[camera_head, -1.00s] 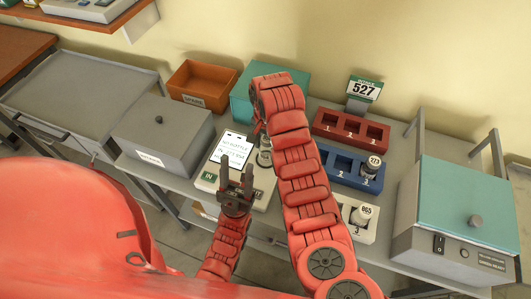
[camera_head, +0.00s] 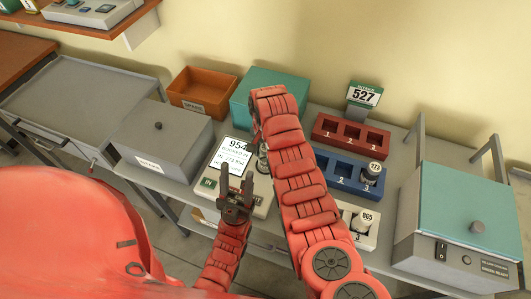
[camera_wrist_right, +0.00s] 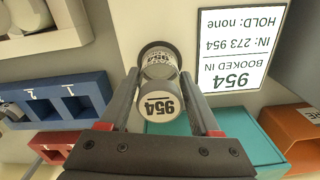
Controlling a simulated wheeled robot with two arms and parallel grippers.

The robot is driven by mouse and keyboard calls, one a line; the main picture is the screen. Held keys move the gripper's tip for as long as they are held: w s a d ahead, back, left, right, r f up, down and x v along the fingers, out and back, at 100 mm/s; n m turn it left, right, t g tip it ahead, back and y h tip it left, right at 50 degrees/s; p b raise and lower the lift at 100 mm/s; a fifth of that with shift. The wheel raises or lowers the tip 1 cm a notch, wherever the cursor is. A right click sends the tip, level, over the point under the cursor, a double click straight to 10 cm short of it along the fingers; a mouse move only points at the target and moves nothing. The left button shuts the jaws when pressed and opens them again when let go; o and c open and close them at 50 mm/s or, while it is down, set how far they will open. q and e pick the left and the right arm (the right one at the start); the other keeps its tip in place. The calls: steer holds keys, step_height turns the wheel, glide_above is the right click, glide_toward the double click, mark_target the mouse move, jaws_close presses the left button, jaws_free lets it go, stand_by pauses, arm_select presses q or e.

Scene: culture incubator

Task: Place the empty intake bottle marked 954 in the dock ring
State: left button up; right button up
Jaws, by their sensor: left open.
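The bottle marked 954 (camera_wrist_right: 162,104) stands upright in the dark dock ring (camera_wrist_right: 150,46) in the right wrist view. Its white cap faces the camera. My right gripper (camera_wrist_right: 161,76) has a finger on each side of the bottle, and the tips appear to touch it. In the head view my right arm hides most of this gripper; the bottle (camera_head: 263,162) partly shows beside the arm. The dock's screen (camera_head: 233,156) reads 954 booked in. My left gripper (camera_head: 238,186) is open and empty in front of the dock.
A blue rack (camera_head: 342,172) holds a bottle marked 273, and a white rack (camera_head: 352,232) holds one marked 865. The red rack (camera_head: 350,135) is empty. A teal-lidded machine (camera_head: 455,210) stands right. A grey box (camera_head: 160,140) and orange bin (camera_head: 202,88) stand left.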

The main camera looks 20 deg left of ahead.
steer(key=o, duration=0.4)
steer(key=shift+r, duration=0.6)
step_height(320, 180, up, 10)
steer(key=shift+a+f, duration=0.1)
steer(key=shift+a, duration=0.05)
steer(key=shift+r, duration=0.65)
